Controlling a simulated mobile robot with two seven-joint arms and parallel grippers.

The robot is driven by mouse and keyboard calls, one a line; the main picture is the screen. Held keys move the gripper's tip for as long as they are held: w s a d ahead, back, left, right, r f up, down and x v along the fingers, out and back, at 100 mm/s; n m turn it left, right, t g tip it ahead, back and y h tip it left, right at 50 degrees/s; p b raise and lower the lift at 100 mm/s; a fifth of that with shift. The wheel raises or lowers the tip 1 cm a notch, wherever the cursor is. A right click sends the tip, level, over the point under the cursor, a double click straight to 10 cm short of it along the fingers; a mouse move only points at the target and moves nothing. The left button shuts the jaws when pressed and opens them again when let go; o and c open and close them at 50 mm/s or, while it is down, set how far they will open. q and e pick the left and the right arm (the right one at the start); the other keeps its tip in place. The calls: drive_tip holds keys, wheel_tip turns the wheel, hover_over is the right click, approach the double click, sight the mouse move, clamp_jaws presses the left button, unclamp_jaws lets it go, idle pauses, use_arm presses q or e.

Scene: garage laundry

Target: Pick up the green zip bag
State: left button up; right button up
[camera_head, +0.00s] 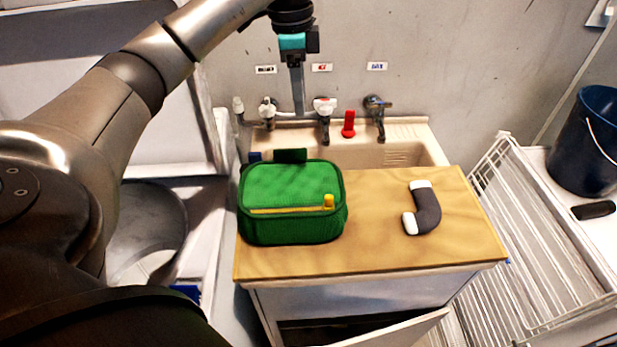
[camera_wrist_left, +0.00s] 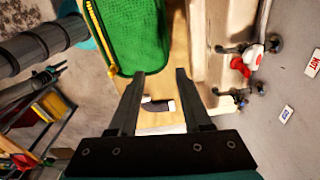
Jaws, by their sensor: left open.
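The green zip bag (camera_head: 291,190) sits on the left part of a wooden board in front of the sink. It has a yellow zip and pull along its near top edge. In the left wrist view the green bag (camera_wrist_left: 138,32) lies beyond the fingertips, at the top. My left gripper (camera_head: 298,108) points down above the back of the sink, behind and higher than the bag. In the left wrist view its two fingers (camera_wrist_left: 159,72) stand apart with nothing between them, clear of the bag. My right gripper is not in view.
A grey and white elbow piece (camera_head: 428,210) lies on the right of the board (camera_head: 385,250). Taps (camera_head: 325,108) and a red item (camera_head: 348,124) line the sink's back edge. A green-and-blue item (camera_head: 289,156) is behind the bag. A white wire rack (camera_head: 510,230) and dark bucket (camera_head: 588,140) stand right.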

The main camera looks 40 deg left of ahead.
use_arm(q)
drive_tip(key=a, duration=0.2)
drive_tip(key=n+b, duration=0.1)
hover_over(290, 149)
wheel_tip(290, 149, down, 4)
drive_tip(key=r, duration=0.1)
drive_tip(key=shift+y, duration=0.3)
wheel_tip(290, 149, down, 5)
drive_tip(key=shift+d+r, duration=0.1)
drive_tip(key=shift+d, duration=0.05)
drive_tip(key=shift+f, duration=0.95)
wheel_tip(290, 149, down, 4)
drive_tip(key=shift+s+f, duration=0.1)
drive_tip(key=shift+f, duration=0.15)
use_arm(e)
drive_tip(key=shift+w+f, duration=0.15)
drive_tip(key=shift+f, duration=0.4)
use_arm(q)
clamp_jaws()
